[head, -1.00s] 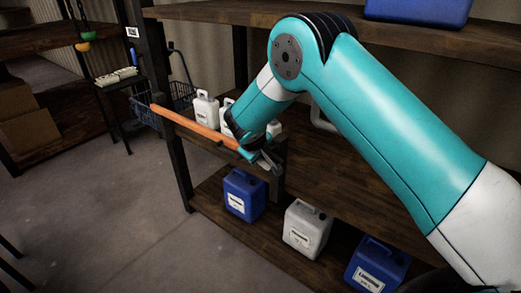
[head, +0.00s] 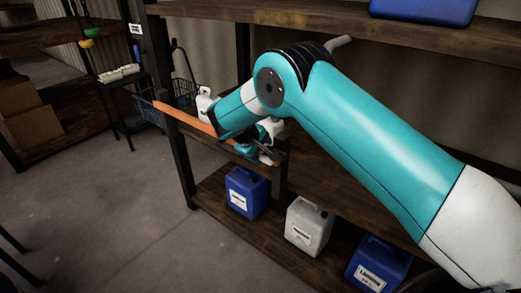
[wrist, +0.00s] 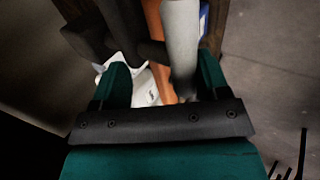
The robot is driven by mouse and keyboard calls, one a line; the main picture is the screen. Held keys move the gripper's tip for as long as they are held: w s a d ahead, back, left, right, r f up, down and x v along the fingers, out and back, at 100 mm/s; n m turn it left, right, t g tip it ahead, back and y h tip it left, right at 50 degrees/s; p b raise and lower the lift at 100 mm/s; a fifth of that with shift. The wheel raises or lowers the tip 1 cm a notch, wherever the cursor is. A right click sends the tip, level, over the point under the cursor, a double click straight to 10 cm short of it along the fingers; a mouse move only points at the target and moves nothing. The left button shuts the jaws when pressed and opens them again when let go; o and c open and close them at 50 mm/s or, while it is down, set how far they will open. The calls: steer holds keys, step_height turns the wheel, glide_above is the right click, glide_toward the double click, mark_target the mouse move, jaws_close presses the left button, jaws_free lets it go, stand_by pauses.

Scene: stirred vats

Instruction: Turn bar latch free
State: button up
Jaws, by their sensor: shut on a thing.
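An orange bar (head: 190,121) runs along the front of the middle shelf, from the left post to a dark post at the right. The latch is at its right end, small and partly hidden by my gripper (head: 268,152). In the wrist view my gripper (wrist: 162,78) has its two teal fingers around a grey rod-like latch handle (wrist: 182,42), which lies nearer the right finger. The orange bar (wrist: 157,30) passes behind the handle. A dark rounded piece crosses beside it. The exact finger contact is hard to make out.
A white jug (head: 205,104) stands behind the bar. A blue jug (head: 246,193), a grey jug (head: 308,226) and another blue jug (head: 377,265) stand on the lower shelf (head: 265,232). The upper shelf (head: 430,38) is above my arm. Open floor lies at the left.

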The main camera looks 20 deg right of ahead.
steer(key=shift+s+a+f, duration=0.25)
steer(key=shift+f, duration=0.15)
steer(key=o, duration=0.8)
steer(key=shift+a, duration=0.1)
steer(key=shift+r, duration=0.1)
steer(key=shift+w+d+r, duration=0.1)
steer(key=shift+d, duration=0.15)
steer(key=shift+b+v, duration=1.6)
steer(key=shift+v, duration=7.1)
steer(key=shift+w, duration=0.15)
